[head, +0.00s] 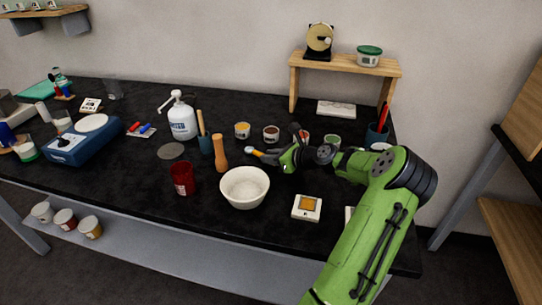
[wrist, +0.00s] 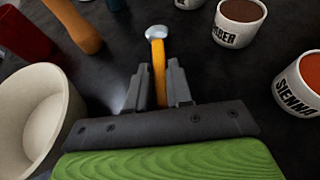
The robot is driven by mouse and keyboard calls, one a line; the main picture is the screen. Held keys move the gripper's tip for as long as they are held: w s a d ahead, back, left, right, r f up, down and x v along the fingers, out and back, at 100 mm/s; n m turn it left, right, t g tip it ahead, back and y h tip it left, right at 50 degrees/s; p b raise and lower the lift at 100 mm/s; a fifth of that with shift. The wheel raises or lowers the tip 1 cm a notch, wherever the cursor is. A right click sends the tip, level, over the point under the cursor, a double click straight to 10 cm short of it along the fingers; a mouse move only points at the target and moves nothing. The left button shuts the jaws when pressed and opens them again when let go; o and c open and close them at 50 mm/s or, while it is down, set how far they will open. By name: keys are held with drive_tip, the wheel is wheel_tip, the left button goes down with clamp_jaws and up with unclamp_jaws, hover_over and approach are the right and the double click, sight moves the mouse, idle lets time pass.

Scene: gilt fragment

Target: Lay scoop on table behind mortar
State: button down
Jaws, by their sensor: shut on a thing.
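The scoop (wrist: 158,33) has a small shiny metal head and a yellow-orange handle. My gripper (wrist: 159,82) is shut on the handle, with the head pointing away beyond the fingertips. In the head view the scoop (head: 257,153) is low over the black table, behind the white mortar bowl (head: 244,188) and slightly right of its middle. I cannot tell whether it touches the table. My gripper (head: 283,158) comes in from the right. The mortar also shows in the wrist view, cut off at the left (wrist: 42,112).
A wooden pestle-like piece (head: 220,153) stands left of the scoop. Several pigment pots, including an orange one (head: 242,131) and a brown one (head: 271,134), stand behind it. A red cup (head: 183,179) stands left of the mortar.

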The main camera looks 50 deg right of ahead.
drive_tip(key=shift+f, duration=0.1)
drive_tip(key=c, duration=0.9)
unclamp_jaws()
drive_tip(key=shift+c, duration=0.2)
drive_tip(key=p+v, duration=0.5)
drive_tip(key=v, duration=1)
drive_tip(key=shift+s+a, duration=0.1)
drive_tip(key=shift+s, duration=0.25)
